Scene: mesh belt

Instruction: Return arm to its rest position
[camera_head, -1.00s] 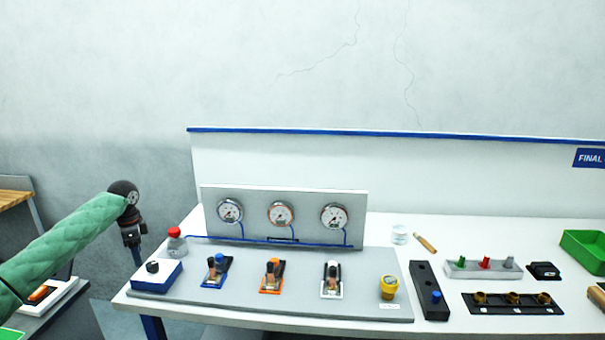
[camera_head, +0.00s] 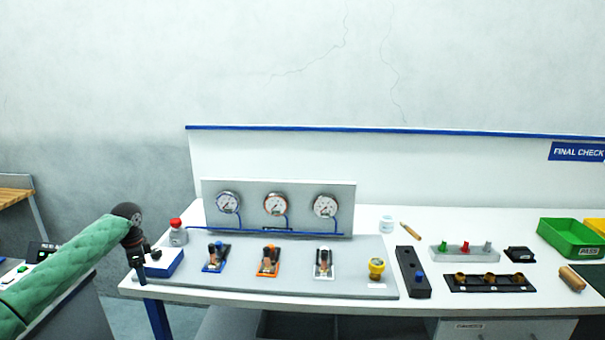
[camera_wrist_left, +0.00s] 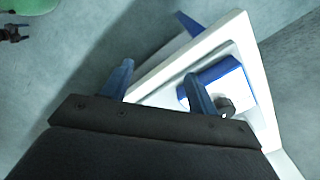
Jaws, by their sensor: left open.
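My left arm, in a green padded sleeve, comes in from the left in the head view. Its gripper (camera_head: 141,268) hangs down at the left end of the white table (camera_head: 440,215), in front of the blue-and-white box (camera_head: 165,264) with a black knob. In the left wrist view the two blue fingers of the left gripper (camera_wrist_left: 158,85) stand apart with nothing between them. The blue box (camera_wrist_left: 222,82) and the table corner show beyond the fingers. My right gripper is in neither view.
A grey board (camera_head: 290,278) carries several small fixtures below a panel with three gauges (camera_head: 275,203). Racks and a green tray (camera_head: 572,238) are on the right. Floor is open left of the table.

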